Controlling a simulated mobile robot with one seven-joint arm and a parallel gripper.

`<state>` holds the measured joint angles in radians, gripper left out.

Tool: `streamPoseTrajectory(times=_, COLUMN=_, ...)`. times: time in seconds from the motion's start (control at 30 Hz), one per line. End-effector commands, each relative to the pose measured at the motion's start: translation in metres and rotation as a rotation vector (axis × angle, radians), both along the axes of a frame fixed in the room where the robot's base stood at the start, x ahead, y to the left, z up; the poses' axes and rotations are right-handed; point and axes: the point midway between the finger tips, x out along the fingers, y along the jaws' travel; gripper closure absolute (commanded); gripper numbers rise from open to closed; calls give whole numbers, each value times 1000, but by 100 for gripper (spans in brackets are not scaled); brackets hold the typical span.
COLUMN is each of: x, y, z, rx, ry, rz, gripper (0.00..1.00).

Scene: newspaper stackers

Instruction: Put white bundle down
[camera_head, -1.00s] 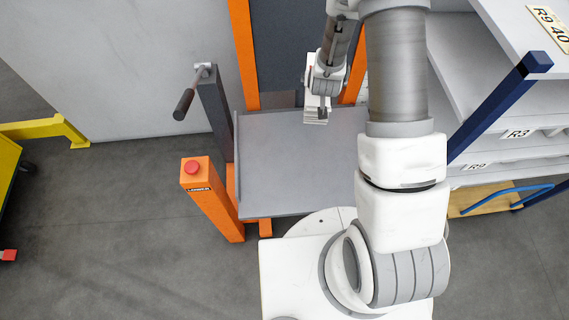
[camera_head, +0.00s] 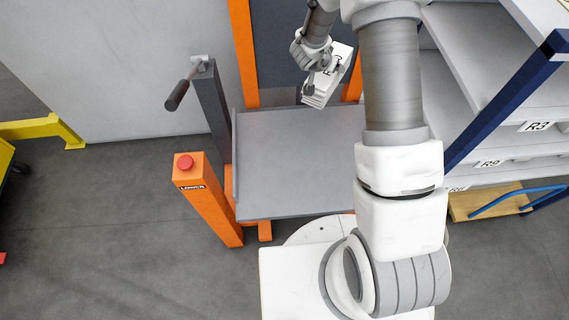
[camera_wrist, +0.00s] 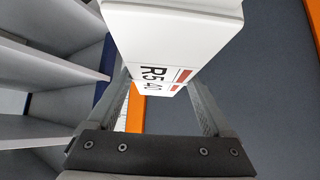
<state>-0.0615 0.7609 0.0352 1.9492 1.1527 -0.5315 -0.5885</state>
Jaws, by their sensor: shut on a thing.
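The white bundle (camera_head: 328,84) is in my gripper (camera_head: 316,88), at the top middle of the head view. It is held tilted, above the far edge of the grey platform (camera_head: 295,160), and looks apart from it. The wrist view shows the bundle (camera_wrist: 170,45) between the two fingers of my gripper (camera_wrist: 165,95), with black lettering that reads R5 40 and red stripes on its face. The gripper is shut on it. The platform is bare. My arm hides part of the platform's right side.
An orange post (camera_head: 208,200) with a red button stands at the platform's left front. A lever with a dark handle (camera_head: 178,95) is behind it. A shelf with blue posts (camera_head: 510,100) and labelled boards stands at the right. A yellow frame (camera_head: 40,128) is at the far left.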

Motion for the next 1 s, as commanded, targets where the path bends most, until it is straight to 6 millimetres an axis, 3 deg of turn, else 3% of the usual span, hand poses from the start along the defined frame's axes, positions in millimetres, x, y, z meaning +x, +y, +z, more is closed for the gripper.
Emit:
streamPoseTrajectory(times=0.27, x=6, y=-10, z=-23, rx=-1, ry=-6, rz=-167, gripper=100)
streamPoseTrajectory(times=0.57, x=-3, y=-13, z=-68, rx=-2, ry=-4, rz=-451, gripper=100)
streamPoseTrajectory(times=1.0, x=-40, y=18, z=-145, rx=-3, ry=-3, rz=-838, gripper=100)
